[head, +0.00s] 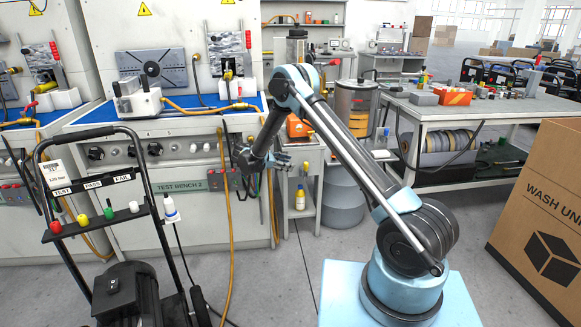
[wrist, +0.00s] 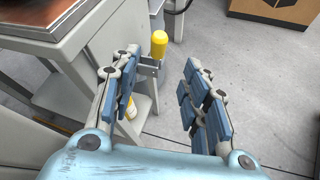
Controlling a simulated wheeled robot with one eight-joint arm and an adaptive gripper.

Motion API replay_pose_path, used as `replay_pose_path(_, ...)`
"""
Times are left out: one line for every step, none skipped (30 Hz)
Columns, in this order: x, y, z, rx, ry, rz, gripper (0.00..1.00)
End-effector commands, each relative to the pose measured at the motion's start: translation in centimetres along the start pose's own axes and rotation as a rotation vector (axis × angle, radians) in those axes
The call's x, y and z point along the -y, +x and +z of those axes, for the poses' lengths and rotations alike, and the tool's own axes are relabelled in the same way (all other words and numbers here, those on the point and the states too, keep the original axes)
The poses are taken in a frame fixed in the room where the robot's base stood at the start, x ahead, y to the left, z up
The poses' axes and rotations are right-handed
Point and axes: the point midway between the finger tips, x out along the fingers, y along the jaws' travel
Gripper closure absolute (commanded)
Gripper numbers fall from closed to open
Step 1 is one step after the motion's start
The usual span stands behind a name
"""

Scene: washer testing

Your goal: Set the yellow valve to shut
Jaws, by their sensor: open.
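In the wrist view a yellow handle (wrist: 158,45) stands upright on a grey metal bracket at the side of a grey stand. I take it for the yellow valve's handle; its pipe and valve body are not clear to see. In the head view a small yellow bit (head: 305,168) shows just right of my gripper (head: 283,164). In the wrist view my gripper (wrist: 156,100) is open and empty, with blue-padded fingers spread apart. The handle shows beyond the fingertips, between the two fingers and nearer the left one. I see no contact with it.
A yellow bottle (head: 300,197) stands on the lower shelf of the small grey stand. Test bench 2 (head: 180,182) is at the left, with a yellow hose hanging down its front. A work table (head: 520,112) and a cardboard box (head: 545,200) are at the right.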

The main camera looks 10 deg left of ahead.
Motion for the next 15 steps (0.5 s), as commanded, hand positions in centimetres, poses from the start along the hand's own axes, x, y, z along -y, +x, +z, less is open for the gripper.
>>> replay_pose_path(0.0,0.0,0.0,0.000,0.000,0.000,0.58)
replay_pose_path(0.0,0.0,0.0,0.000,0.000,0.000,0.58)
replay_pose_path(0.0,0.0,0.0,0.000,0.000,0.000,0.58)
replay_pose_path(0.0,0.0,0.0,0.000,0.000,0.000,0.58)
replay_pose_path(0.0,0.0,0.0,0.000,0.000,0.000,0.58)
replay_pose_path(0.0,0.0,0.0,0.000,0.000,0.000,0.58)
replay_pose_path(0.0,0.0,0.0,0.000,0.000,0.000,0.65)
replay_pose_path(0.0,0.0,0.0,-0.001,0.000,0.000,0.72)
replay_pose_path(0.0,0.1,0.1,-0.005,0.001,-0.001,0.81)
replay_pose_path(0.1,0.2,0.2,-0.010,0.002,-0.002,0.87)
replay_pose_path(0.1,0.4,0.3,-0.018,0.003,-0.003,0.94)
replay_pose_path(0.1,0.7,0.5,-0.035,0.005,-0.005,1.00)
replay_pose_path(0.2,1.0,0.7,-0.050,0.008,-0.006,1.00)
replay_pose_path(0.3,1.4,0.9,-0.070,0.011,-0.009,1.00)
replay_pose_path(0.5,1.8,1.2,-0.102,0.017,-0.011,1.00)
